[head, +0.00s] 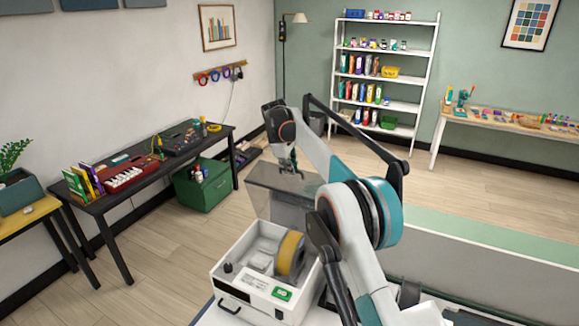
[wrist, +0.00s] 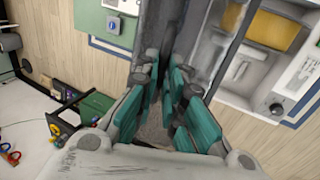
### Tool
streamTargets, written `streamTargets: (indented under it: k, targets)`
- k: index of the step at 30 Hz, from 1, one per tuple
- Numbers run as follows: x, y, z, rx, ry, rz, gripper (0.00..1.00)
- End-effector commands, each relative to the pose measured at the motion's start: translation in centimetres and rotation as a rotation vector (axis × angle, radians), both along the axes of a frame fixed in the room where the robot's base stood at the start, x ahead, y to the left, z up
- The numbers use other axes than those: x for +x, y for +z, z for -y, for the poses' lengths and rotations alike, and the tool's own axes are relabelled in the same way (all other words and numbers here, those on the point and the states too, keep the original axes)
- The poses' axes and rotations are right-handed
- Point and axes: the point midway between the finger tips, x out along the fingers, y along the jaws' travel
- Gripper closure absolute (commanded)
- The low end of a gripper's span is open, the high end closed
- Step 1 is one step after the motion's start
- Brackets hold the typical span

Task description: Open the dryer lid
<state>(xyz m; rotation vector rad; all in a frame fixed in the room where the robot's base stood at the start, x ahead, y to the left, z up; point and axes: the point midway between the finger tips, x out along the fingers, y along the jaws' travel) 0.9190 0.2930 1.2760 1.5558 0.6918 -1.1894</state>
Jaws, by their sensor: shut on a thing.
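The dryer (head: 240,285) is a white box at the bottom centre of the head view, with a yellow spool (head: 290,252) inside. Its smoky grey see-through lid (head: 270,200) stands raised at the far side, so the inside is uncovered. My gripper (head: 290,170) is at the lid's upper edge. In the wrist view the teal fingers of my gripper (wrist: 167,75) are closed around the grey lid (wrist: 178,25). The exact contact is partly hidden by the fingers. The dryer's open body (wrist: 225,88) shows at the right of that view.
A white shelf (head: 385,75) and a workbench (head: 510,125) are at the back. Open floor (head: 165,235) lies left of the dryer.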

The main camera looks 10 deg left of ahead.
Motion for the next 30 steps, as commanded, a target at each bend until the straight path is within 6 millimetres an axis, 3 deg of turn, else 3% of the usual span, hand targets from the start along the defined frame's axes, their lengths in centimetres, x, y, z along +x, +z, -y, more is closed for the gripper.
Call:
streamTargets:
  k: [11,12,15,26,30]
  targets:
    - [0.0,0.1,0.0,-0.001,0.002,0.002,1.00]
    - [0.0,0.1,0.0,-0.001,0.002,0.002,0.88]
    - [0.0,0.1,-0.1,-0.001,0.002,0.002,0.70]
    - [-0.1,0.2,0.0,-0.001,0.001,0.001,0.70]
    - [-0.5,1.3,-0.2,-0.001,0.001,0.001,0.70]
